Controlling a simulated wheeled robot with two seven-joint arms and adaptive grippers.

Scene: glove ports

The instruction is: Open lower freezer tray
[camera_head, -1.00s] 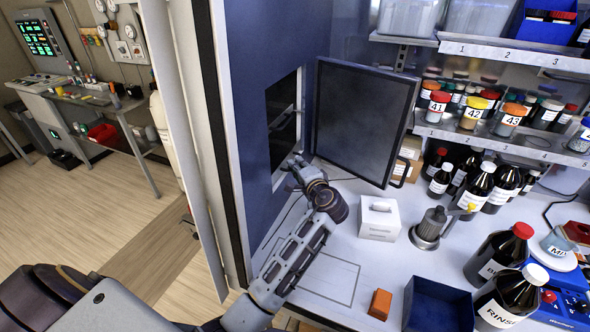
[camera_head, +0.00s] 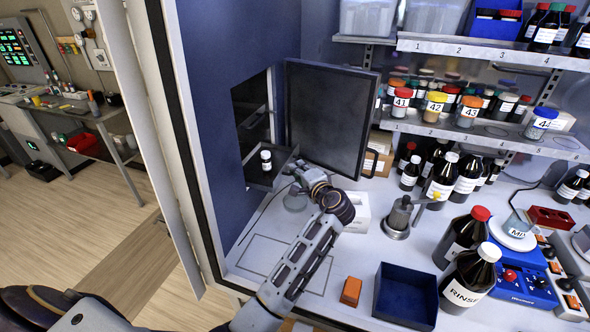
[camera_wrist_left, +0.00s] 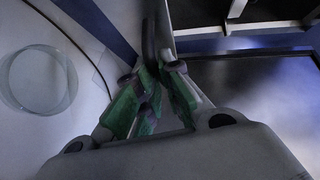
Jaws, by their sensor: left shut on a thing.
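A freezer compartment (camera_head: 250,110) opens in the blue wall, its dark door (camera_head: 325,115) swung wide to the right. A grey tray (camera_head: 262,183) sticks out of the compartment's lower part, with a small white-capped vial (camera_head: 266,160) standing in it. My left gripper (camera_head: 293,170) is at the tray's front right edge. In the left wrist view my left gripper (camera_wrist_left: 151,72) is shut on a narrow dark part, which appears to be the tray's front or handle. The fingers hide the exact contact. My right gripper is not in view.
A round glass piece (camera_head: 295,201) lies under the left gripper. A white box (camera_head: 356,212), a metal grinder-like device (camera_head: 398,217), an orange block (camera_head: 351,291) and a blue bin (camera_head: 406,298) stand on the counter. The counter's front left (camera_head: 260,252) is clear.

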